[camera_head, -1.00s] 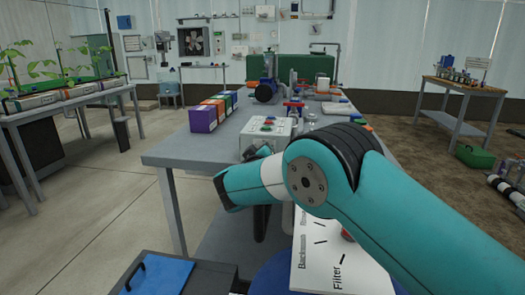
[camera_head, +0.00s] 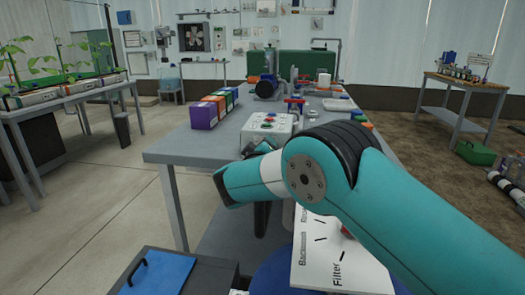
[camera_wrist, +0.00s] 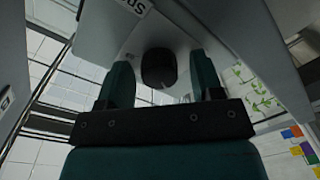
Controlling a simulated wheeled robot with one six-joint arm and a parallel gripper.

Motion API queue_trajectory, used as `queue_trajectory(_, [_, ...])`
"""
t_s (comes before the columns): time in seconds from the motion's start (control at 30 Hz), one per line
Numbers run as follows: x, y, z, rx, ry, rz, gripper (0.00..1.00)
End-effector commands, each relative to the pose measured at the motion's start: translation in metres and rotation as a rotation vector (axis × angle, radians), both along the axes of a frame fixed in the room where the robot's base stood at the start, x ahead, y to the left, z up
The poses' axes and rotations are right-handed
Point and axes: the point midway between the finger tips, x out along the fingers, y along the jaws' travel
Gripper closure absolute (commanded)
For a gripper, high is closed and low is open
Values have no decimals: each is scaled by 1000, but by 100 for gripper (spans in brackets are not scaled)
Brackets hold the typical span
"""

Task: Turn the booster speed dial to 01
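A dark round dial (camera_wrist: 158,68) sits on a pale panel (camera_wrist: 100,30) in the wrist view. Part of a label starting with "S" shows above it, cut off by the frame. My gripper (camera_wrist: 162,76) is open, with one teal finger on each side of the dial and a gap to each. I see no contact, and the dial's pointer and scale numbers cannot be read.
A pale control box (camera_head: 268,126) with coloured buttons stands on the grey bench (camera_head: 180,150), near purple and orange boxes (camera_head: 205,114). A white plate marked Filter and Backwash (camera_head: 318,265) lies low in front, partly behind my arm. A blue-lidded box (camera_head: 160,273) is at lower left.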

Motion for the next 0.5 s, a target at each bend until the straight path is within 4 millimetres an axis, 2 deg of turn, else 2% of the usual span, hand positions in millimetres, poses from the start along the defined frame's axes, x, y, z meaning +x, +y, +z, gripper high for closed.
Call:
queue_trajectory(0.27, [-6, 1, -1, -1, 3, -2, 40])
queue_trajectory(0.37, [-19, 4, 0, -1, 4, 1, 40])
queue_trajectory(0.5, [-50, 10, 1, -4, 5, 3, 40])
